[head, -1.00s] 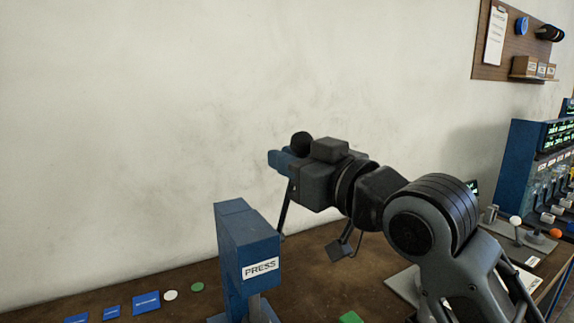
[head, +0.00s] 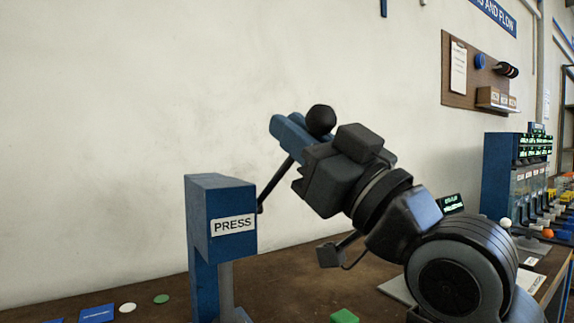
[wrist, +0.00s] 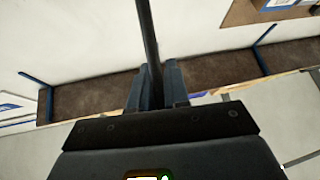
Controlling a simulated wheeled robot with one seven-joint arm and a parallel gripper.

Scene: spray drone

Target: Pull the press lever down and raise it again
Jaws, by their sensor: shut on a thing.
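The blue press (head: 215,212), labelled PRESS, stands on the brown bench left of my arm in the head view. Its dark lever (head: 275,184) slants up and to the right from the press's side to a black ball knob (head: 321,120). My gripper (head: 292,132), with blue fingers, is shut on the lever near the knob. In the wrist view the lever (wrist: 149,45) runs down between the two blue fingers (wrist: 155,88). The knob is out of the wrist view.
A green block (head: 344,316) lies on the bench (head: 285,285) right of the press. Blue plates (head: 97,313), a white disc (head: 128,307) and a green disc (head: 161,299) lie left of it. A blue dispenser rack (head: 500,170) stands at the right.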

